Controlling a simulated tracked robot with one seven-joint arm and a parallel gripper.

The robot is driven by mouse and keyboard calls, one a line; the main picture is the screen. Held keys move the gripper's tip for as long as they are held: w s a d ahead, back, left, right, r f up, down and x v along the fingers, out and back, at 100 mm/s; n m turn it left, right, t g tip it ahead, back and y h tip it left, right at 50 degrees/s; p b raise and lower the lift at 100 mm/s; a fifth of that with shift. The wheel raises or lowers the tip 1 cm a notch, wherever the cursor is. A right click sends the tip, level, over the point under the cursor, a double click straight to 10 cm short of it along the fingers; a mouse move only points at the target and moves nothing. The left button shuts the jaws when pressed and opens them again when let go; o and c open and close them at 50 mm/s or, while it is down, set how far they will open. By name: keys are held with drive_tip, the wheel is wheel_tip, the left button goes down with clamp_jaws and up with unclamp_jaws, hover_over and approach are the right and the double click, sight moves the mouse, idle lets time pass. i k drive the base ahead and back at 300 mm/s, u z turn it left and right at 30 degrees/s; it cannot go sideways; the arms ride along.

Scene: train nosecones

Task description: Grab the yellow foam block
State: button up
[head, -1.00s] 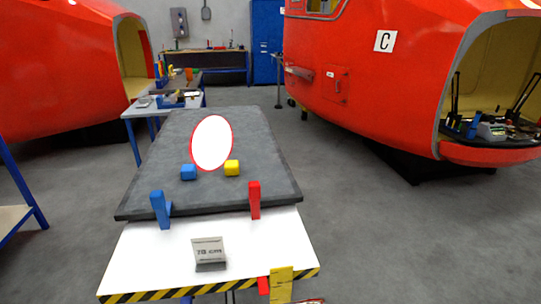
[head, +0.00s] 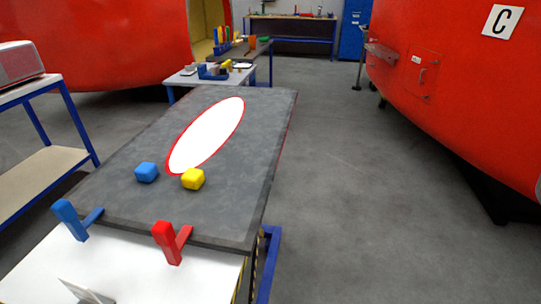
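The yellow foam block (head: 193,179) is a small cube with rounded edges. It rests on the dark grey tabletop (head: 225,205), at the near edge of a white oval with a red outline (head: 207,134). A blue block (head: 146,172) of similar size sits to its left, with a gap between them. My gripper is not in this view.
A blue clamp (head: 75,220) and a red clamp (head: 171,243) stand at the near edge. A white board (head: 130,272) with a small sign (head: 86,292) is in front. Red nosecones stand on both sides. A trolley (head: 40,165) is at left. Floor (head: 350,200) at right is clear.

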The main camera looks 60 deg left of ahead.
sight(193, 178)
drive_tip(key=i, duration=2)
drive_tip(key=u, duration=2.95)
drive_tip(key=i, duration=0.2)
drive_tip(key=u, duration=1.55)
drive_tip(key=i, duration=0.85)
drive_tip(key=z, duration=0.2)
